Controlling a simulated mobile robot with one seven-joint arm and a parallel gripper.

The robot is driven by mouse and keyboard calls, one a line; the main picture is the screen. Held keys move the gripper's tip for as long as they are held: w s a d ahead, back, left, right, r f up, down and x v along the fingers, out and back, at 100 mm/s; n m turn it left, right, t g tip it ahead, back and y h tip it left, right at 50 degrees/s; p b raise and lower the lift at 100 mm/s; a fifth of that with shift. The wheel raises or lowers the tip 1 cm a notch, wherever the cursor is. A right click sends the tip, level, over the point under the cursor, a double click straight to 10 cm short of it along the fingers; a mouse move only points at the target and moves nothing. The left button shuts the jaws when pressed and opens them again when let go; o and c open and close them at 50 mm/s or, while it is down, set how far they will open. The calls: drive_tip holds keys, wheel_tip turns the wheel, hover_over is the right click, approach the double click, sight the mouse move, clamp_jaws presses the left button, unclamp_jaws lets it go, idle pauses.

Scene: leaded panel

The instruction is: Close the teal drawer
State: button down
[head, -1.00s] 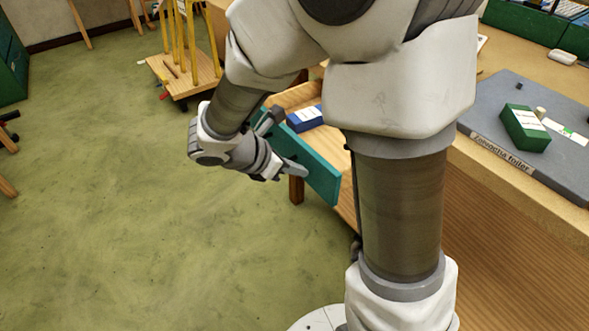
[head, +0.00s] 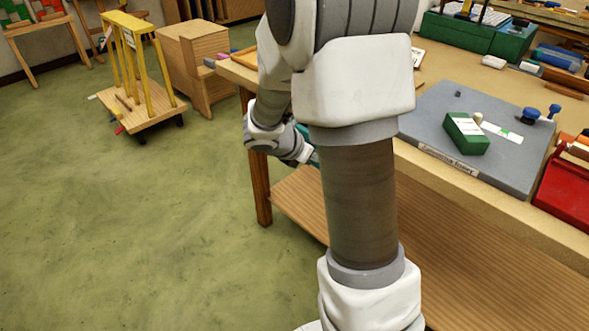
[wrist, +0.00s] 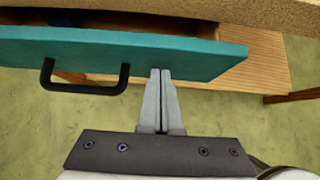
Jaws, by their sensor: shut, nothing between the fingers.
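The teal drawer (wrist: 190,57) shows its front panel and black bar handle (wrist: 85,88) in the wrist view. A narrow dark gap with a bit of blue shows between its top edge and the bench top, so it stands a little open. In the head view only a sliver of teal (head: 314,158) shows; my arm hides the rest. My gripper (wrist: 160,73) is shut and empty, its fingertips at the drawer front, right of the handle. I cannot tell whether they touch it. In the head view my wrist is beside the bench's left end, fingertips hidden.
The wooden bench (head: 405,60) carries a grey board (head: 425,110) with a green box (head: 466,133), and a red tray (head: 568,190) at right. A lower shelf (head: 300,200) runs beneath. A wheeled wooden rack (head: 140,112) stands back left. The green floor at left is clear.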

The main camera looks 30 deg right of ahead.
drive_tip(key=d, duration=0.2)
drive_tip(key=w+d, duration=0.2)
drive_tip(key=d, duration=0.1)
drive_tip(key=shift+d+p, duration=0.3)
drive_tip(key=shift+d+r, duration=0.1)
drive_tip(key=shift+d, duration=0.1)
drive_tip(key=shift+d, duration=0.1)
